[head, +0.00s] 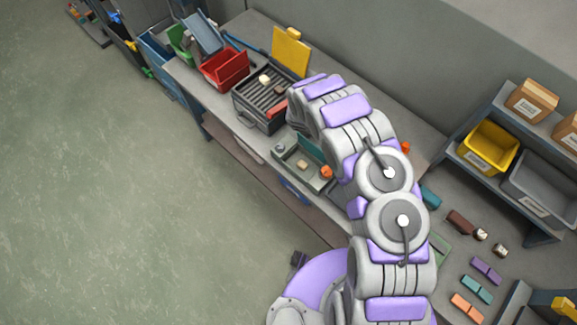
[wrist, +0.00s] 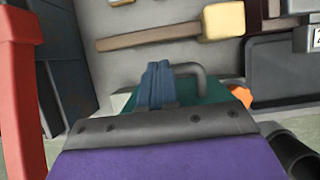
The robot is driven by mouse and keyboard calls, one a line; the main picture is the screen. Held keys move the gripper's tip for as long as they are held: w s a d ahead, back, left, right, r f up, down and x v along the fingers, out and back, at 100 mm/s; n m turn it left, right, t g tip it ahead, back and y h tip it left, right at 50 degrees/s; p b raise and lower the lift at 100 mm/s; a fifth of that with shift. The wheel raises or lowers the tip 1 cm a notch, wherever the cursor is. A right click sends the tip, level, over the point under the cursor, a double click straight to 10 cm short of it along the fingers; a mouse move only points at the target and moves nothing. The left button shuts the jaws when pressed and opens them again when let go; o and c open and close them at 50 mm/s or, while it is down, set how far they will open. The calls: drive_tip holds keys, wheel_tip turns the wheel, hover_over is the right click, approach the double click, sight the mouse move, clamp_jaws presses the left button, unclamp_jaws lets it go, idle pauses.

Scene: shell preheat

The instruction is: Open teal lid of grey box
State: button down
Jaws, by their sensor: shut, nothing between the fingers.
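A teal lid (head: 311,149) shows in the head view, partly behind my arm. It appears raised at the back of a small grey box (head: 284,152); its exact angle is unclear. In the head view the fingers are hidden by my arm.
A dark ribbed box (head: 250,112) with a raised yellow lid (head: 290,52) stands left of the small box, beside a red bin (head: 223,69). An orange object (head: 326,172) sits at the small box's right. A mallet (wrist: 222,22) shows beyond the handle.

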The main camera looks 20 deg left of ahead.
drive_tip(key=shift+s, duration=0.1)
wheel_tip(320, 180, up, 13)
drive_tip(key=s, duration=0.2)
drive_tip(key=shift+a+f, duration=0.15)
drive_tip(key=shift+a, duration=0.25)
idle(0.3)
drive_tip(key=shift+w+a, duration=0.1)
drive_tip(key=shift+a, duration=0.1)
